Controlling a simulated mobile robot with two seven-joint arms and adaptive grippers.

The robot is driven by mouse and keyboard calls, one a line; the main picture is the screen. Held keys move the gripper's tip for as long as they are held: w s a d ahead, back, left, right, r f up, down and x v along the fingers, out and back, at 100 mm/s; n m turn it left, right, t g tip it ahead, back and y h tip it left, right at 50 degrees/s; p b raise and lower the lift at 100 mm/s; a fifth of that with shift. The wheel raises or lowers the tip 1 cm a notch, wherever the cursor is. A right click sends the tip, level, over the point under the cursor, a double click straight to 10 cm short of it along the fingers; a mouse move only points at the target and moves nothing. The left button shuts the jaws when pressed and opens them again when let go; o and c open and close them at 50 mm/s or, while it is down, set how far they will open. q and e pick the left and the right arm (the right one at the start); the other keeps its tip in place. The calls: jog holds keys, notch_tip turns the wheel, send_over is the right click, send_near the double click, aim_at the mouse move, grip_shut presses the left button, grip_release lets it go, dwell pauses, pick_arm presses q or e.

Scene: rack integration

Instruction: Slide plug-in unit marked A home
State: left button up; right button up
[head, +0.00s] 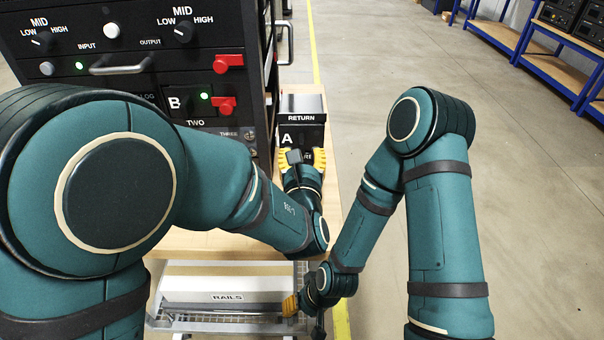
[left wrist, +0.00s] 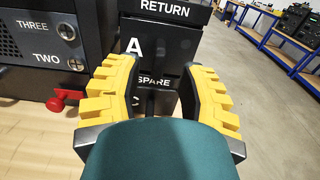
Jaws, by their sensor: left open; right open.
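A black unit marked A (head: 287,138) stands on the wooden bench right of the rack, in front of or in a black box labelled RETURN (head: 301,104). The left wrist view shows its white A (left wrist: 133,46) close up, with SPARE and C lettering lower down. I cannot tell where one unit ends and another begins. My left gripper (head: 303,160) is open, its yellow fingers (left wrist: 160,82) spread either side of the dark faces. Contact cannot be told. My right gripper (head: 291,305) is low beside the RAILS tray, mostly hidden by its wrist.
The black rack (head: 120,45) fills the upper left, with handles, knobs and red latches. Unit B (head: 175,102) sits in it above the TWO label. A grey RAILS tray (head: 185,310) is at the bench's near end. Open floor lies right, with blue-legged benches (head: 545,60) beyond.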

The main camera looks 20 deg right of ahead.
pick_arm(q)
jog(key=v, duration=0.7)
jog(key=shift+s+r, duration=0.1)
